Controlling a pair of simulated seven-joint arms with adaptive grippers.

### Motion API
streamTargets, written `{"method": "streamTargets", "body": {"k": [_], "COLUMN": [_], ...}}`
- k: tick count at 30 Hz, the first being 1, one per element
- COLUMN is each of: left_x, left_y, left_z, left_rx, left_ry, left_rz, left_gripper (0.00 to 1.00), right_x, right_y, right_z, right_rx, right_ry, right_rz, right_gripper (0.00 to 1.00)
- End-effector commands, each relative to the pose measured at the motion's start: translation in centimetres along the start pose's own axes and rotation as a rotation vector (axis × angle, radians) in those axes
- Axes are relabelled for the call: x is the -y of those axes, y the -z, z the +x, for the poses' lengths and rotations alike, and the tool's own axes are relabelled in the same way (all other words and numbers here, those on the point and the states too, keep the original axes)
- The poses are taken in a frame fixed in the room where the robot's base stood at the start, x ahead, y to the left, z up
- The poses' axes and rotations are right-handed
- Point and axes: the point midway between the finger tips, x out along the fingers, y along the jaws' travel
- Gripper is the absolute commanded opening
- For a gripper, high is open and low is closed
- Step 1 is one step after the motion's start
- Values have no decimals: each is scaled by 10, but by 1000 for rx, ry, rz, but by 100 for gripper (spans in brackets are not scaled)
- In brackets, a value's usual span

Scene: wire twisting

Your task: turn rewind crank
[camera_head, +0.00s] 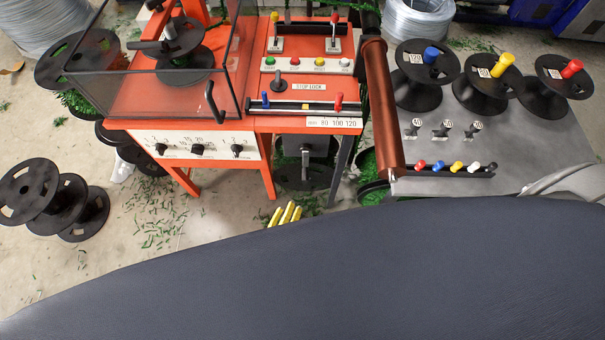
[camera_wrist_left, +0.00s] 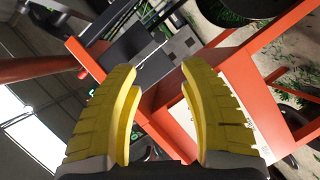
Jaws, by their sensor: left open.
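A grey box (camera_head: 318,147) hangs below the orange machine's front in the head view. A small metal crank (camera_head: 305,158) with a dark end sticks out of its front and hangs down. My left gripper (camera_head: 285,214) shows only its yellow fingertips, below and slightly left of the crank and apart from it in the picture. In the left wrist view the yellow fingers (camera_wrist_left: 157,68) stand apart with nothing between them. My right gripper is not in view.
The orange machine (camera_head: 185,123) carries knobs and a glass guard. A copper-brown roller (camera_head: 381,105) stands right of the crank. A grey table (camera_head: 540,140) holds black spools. Loose black spools (camera_head: 30,185) and green scraps lie on the floor. My dark body covers the lower picture.

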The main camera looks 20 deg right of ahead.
Motion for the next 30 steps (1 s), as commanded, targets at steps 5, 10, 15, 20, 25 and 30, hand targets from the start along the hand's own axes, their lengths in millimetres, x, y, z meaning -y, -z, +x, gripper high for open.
{"method": "streamTargets", "body": {"k": [5, 10, 15, 20, 25, 30], "left_x": [-1, -1, 0, 0, 0, 0], "left_y": [1, 0, 0, 0, 0, 0], "left_z": [28, 60, 91, 118, 141, 155], "left_rx": [-1, 1, 1, 2, 2, 3], "left_ry": [-1, -2, -1, 0, 0, 0], "left_rz": [3, 5, 5, 6, 6, 6], "left_gripper": [43, 43, 43, 43, 43, 43], "right_x": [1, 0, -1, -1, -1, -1], "right_y": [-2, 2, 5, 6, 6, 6], "right_z": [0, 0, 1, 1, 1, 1], "right_rx": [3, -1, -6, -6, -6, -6], "right_ry": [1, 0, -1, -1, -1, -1], "right_rz": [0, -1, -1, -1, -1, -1], "right_gripper": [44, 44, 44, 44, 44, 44]}}
